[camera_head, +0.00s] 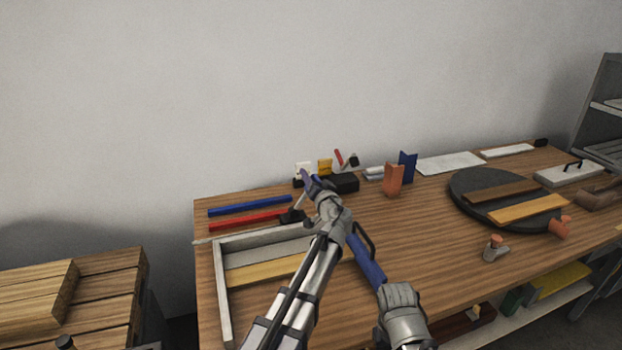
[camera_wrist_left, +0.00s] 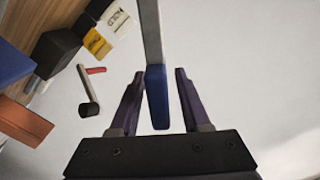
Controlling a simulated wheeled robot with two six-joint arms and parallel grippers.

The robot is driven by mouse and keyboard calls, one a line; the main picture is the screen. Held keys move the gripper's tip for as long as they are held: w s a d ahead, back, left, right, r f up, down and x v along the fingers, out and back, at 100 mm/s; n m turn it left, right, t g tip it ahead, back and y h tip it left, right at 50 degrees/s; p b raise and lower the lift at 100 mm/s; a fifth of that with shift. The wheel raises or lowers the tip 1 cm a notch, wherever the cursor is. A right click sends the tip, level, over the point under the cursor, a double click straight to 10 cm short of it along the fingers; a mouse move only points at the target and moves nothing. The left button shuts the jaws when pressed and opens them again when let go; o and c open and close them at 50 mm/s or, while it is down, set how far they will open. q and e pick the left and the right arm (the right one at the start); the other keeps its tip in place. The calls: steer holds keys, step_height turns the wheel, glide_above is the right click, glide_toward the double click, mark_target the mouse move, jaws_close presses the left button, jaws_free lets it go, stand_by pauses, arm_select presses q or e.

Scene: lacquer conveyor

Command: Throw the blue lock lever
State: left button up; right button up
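The blue lock lever shows in the left wrist view as a blue grip (camera_wrist_left: 157,95) on a grey shaft. In the head view its grey shaft (camera_head: 299,201) rises from a small black base at the table's back left; its grip is largely hidden by my left gripper. My left gripper (camera_head: 307,177) has its purple fingers apart on either side of the blue grip, with gaps showing in the left wrist view (camera_wrist_left: 157,98). My right arm (camera_head: 403,312) comes in at the lower middle; its finger state is unclear.
A red-ended lever with a black knob (camera_head: 353,160), a yellow block (camera_head: 324,167) and a white label stand behind. Blue (camera_head: 250,206) and red bars lie left, above a pale frame (camera_head: 222,290). A dark round disc (camera_head: 470,205) with boards sits right. Orange and blue pieces stand mid-table.

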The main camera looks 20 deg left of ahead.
arm_select(q)
jaws_close()
stand_by(1.2)
